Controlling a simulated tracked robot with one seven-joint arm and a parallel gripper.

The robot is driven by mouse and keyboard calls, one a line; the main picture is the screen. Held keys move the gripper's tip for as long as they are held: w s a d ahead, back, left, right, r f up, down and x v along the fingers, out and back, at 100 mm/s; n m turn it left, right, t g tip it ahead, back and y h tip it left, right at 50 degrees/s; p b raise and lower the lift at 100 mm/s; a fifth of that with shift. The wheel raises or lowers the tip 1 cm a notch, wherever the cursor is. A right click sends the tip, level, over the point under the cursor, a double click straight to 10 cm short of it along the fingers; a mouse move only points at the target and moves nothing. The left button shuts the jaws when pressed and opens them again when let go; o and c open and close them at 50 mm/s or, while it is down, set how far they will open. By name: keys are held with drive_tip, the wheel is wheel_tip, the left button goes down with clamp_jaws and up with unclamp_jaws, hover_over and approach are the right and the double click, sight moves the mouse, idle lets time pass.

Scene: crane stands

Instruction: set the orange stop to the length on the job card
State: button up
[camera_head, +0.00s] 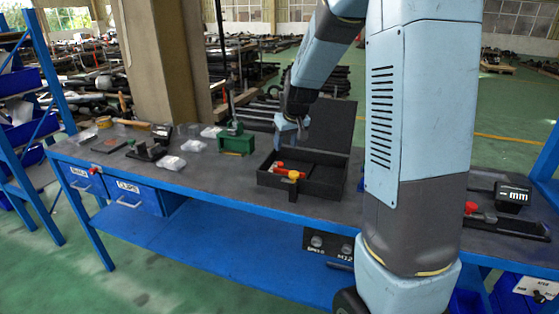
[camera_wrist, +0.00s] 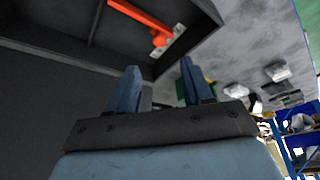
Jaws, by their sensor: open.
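An orange-red part with a rounded knob lies in an open black box; it shows in the wrist view (camera_wrist: 141,14) and small in the head view (camera_head: 280,165). I cannot tell whether this is the orange stop. A measuring unit marked "mm" (camera_head: 512,194) stands at the right of the bench, with a red-topped knob (camera_head: 471,207) beside it. My gripper (camera_head: 292,124) is above the back left of the box, apart from it. In the wrist view its two blue fingers (camera_wrist: 160,72) are spread and empty. I cannot make out a job card.
The black box (camera_head: 310,190) stands on the blue-framed bench (camera_head: 225,185), its lid raised behind. My arm hides the bench between box and measuring unit.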

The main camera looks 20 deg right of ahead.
sight(281, 163)
drive_tip(key=x, duration=0.9)
clamp_jaws()
idle(0.4)
